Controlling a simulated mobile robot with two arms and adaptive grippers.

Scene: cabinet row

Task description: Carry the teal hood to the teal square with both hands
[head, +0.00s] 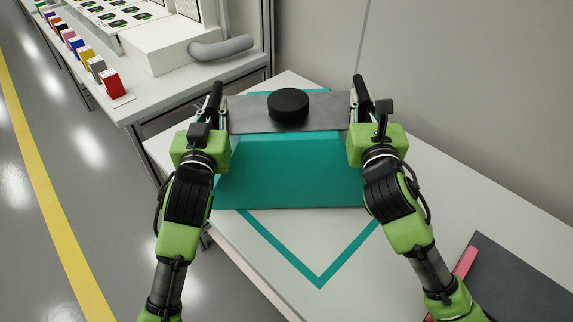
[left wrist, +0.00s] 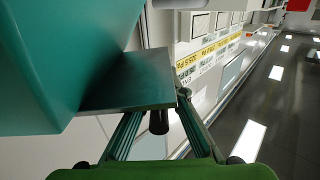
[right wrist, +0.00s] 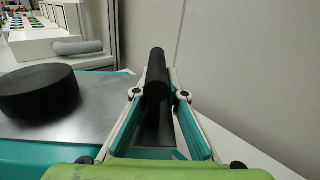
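The teal hood (head: 290,175) is in the middle of the head view, with a grey metal top plate and a round black cap (head: 288,105). It overlaps the teal square outline (head: 319,281), whose near corner shows in front. The hood is turned relative to the outline; I cannot tell whether it touches the table. My left gripper (head: 212,108) and right gripper (head: 358,106) are at its two ends. In the right wrist view a black handle (right wrist: 156,76) lies between the right fingers, which look closed on it. The left fingers flank a similar handle (left wrist: 158,121), partly hidden by the plate.
The white table (head: 460,215) has free room to the right. A dark grey panel (head: 515,285) with a pink edge lies at the lower right. A bench (head: 190,85) with coloured blocks stands at the upper left, and a plain wall (head: 450,90) is behind.

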